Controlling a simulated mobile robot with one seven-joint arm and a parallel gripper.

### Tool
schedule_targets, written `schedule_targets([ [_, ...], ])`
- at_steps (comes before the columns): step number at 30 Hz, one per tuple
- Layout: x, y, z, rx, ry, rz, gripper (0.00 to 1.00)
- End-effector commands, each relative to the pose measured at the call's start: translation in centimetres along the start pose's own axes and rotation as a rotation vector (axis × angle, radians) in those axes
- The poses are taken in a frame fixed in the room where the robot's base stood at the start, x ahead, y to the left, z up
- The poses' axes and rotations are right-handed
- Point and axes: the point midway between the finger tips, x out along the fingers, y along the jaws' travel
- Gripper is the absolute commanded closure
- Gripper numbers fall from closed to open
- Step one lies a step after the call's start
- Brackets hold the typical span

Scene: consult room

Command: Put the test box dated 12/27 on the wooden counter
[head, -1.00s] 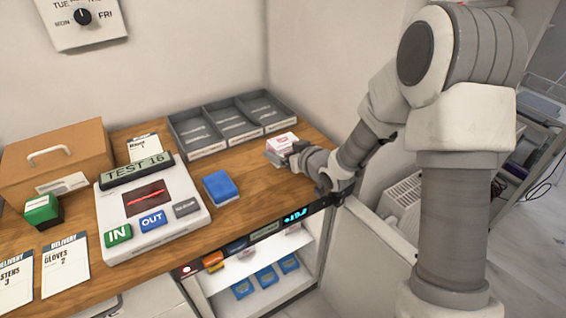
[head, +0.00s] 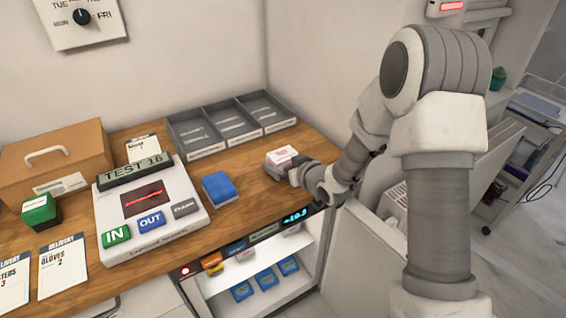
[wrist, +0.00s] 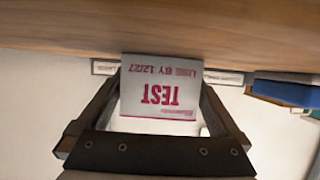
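The white test box (wrist: 161,90) has pink-red print reading "TEST" and "USE BY 12/27", upside down in the wrist view. In the head view the box (head: 282,155) is over the right part of the wooden counter (head: 240,173), near its front edge. My gripper (head: 290,168) is shut on the box, one finger on each side; it also shows in the wrist view (wrist: 160,100). I cannot tell whether the box's underside touches the counter. The counter also fills the top of the wrist view (wrist: 160,30).
A grey three-part tray (head: 230,125) stands behind the box. A blue box (head: 219,188) and the IN/OUT device (head: 150,205) stand left of it. Below the counter, an open lit fridge (head: 262,270) holds several boxes. Bare counter lies between the blue box and my gripper.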

Motion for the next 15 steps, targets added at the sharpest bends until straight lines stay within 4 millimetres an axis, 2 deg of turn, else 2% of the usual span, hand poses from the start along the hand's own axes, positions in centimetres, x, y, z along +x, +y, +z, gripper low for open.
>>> schedule_targets([
  [7,-0.7,0.1,-0.4,0.000,0.000,0.001,0.00],
  [15,-6.2,0.1,-0.4,0.001,-0.001,0.003,0.00],
])
